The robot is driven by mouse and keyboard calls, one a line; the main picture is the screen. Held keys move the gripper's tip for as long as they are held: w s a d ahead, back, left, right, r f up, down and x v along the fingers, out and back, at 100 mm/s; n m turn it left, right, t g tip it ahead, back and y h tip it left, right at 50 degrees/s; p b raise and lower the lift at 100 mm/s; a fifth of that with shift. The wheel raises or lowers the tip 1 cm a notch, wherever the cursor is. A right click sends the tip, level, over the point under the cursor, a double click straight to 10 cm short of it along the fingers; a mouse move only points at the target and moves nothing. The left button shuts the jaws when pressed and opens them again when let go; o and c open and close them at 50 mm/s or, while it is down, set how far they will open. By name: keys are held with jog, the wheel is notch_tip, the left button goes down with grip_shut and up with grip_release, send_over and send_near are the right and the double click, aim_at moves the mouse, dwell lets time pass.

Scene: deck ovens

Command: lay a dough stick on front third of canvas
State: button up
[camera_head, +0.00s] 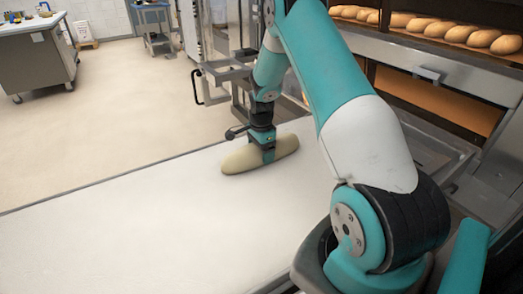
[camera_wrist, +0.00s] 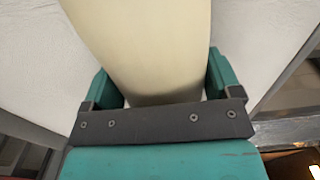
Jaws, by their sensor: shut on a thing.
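A pale dough stick (camera_head: 240,161) lies lengthwise across the far part of the white canvas (camera_head: 130,230) in the head view. My gripper (camera_head: 266,152) is around its middle from above, shut on it. In the wrist view the dough stick (camera_wrist: 145,45) fills the centre, between the two teal fingers of my gripper (camera_wrist: 160,85). The dough appears at or very close to the canvas; I cannot tell whether it touches. The canvas (camera_wrist: 35,60) also shows on both sides of it in the wrist view.
Oven decks with several baked loaves (camera_head: 460,33) stand at the right. A metal rack frame (camera_head: 225,70) stands beyond the canvas's far end. A steel cabinet (camera_head: 38,60) and a small trolley (camera_head: 152,25) are at the back left. The near canvas is bare.

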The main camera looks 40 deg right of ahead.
jog(key=o, duration=1)
jog(key=shift+o, duration=0.2)
jog(key=shift+r, duration=0.45)
jog(key=r, duration=1.1)
jog(key=shift+a+r+p, duration=0.25)
jog(key=shift+p, duration=0.15)
jog(key=s+a+r+n+y, duration=0.1)
jog(key=s+a+r+n, duration=0.4)
jog(key=a, duration=0.4)
jog(key=s+a+r+n+t+y, duration=0.1)
jog(key=s+a+r+n, duration=0.15)
jog(key=a+n, duration=0.5)
jog(key=s+a+r+n, duration=0.3)
jog(key=a+r+n, duration=0.2)
jog(key=a, duration=0.6)
jog(key=s+a+r+n+y, duration=0.1)
jog(key=s+a+n, duration=0.3)
jog(key=s, duration=0.3)
jog(key=s+a+n+g+y, duration=0.1)
jog(key=s+a+n, duration=0.2)
jog(key=s+n, duration=0.3)
jog(key=shift+s+a+r+n, duration=0.35)
jog(key=shift+s+a+r, duration=0.05)
jog(key=shift+s, duration=0.7)
